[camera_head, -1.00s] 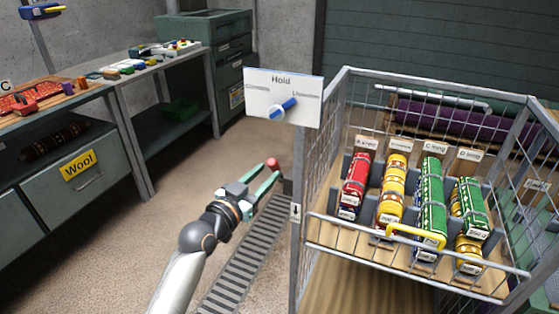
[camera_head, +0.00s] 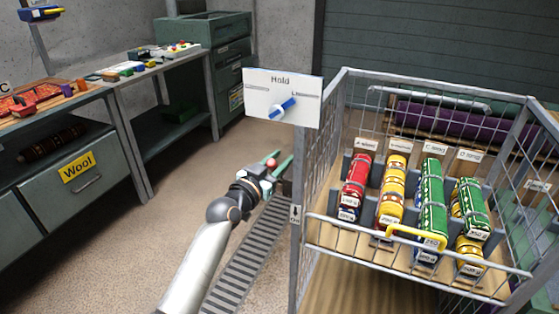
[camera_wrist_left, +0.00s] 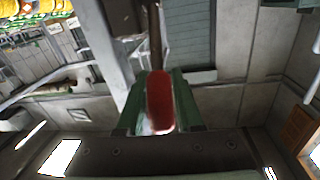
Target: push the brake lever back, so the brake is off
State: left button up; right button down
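The brake lever's red knob (camera_head: 272,162) shows beside the lower left front post of the wire cart. In the left wrist view the red knob (camera_wrist_left: 160,98) is in the middle, with its dark rod (camera_wrist_left: 154,38) running up behind it. My left gripper (camera_head: 277,164) has its green fingers reaching forward on both sides of the knob. In the left wrist view the fingers (camera_wrist_left: 160,92) stand to the left and right of it, apart, with the knob between them. I cannot tell whether either finger touches it. My right gripper is not in view.
The wire cart (camera_head: 333,222) holds several rolled rugs and has a yellow handle (camera_head: 416,237). A white "Hold" sign (camera_head: 282,97) with a blue dial is on its left. A floor grate (camera_head: 245,262) runs below my arm. Workbenches (camera_head: 150,80) stand at left; floor between is clear.

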pick_arm(q)
grip_shut()
jog(key=shift+f, duration=0.1)
dwell(1.1)
